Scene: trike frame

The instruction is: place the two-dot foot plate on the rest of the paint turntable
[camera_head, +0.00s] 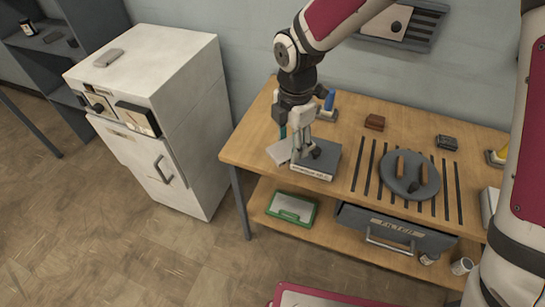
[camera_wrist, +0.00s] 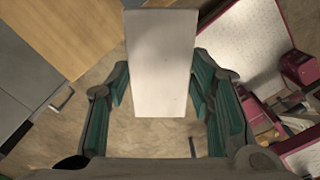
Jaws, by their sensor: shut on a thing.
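My gripper (camera_head: 291,132) is above the left end of the wooden bench, beside a grey block. It is shut on a pale flat plate (camera_wrist: 160,45), which lies between the green finger pads in the wrist view. The plate's pale edge also shows below the fingers in the head view (camera_head: 279,151). No dots can be made out on it. A round dark grey disc (camera_head: 410,190), which looks like the paint turntable, lies on the bench right of the gripper. Brown bars (camera_head: 399,167) stand on the disc, apparently its rest.
A grey block with a fixture on top (camera_head: 318,168) stands close to the gripper. Dark slots line the bench (camera_head: 250,150) around the disc. A brown block (camera_head: 374,122) and a dark block (camera_head: 446,142) lie behind. A drawer (camera_head: 390,237) is open below. A white cabinet (camera_head: 185,130) stands left.

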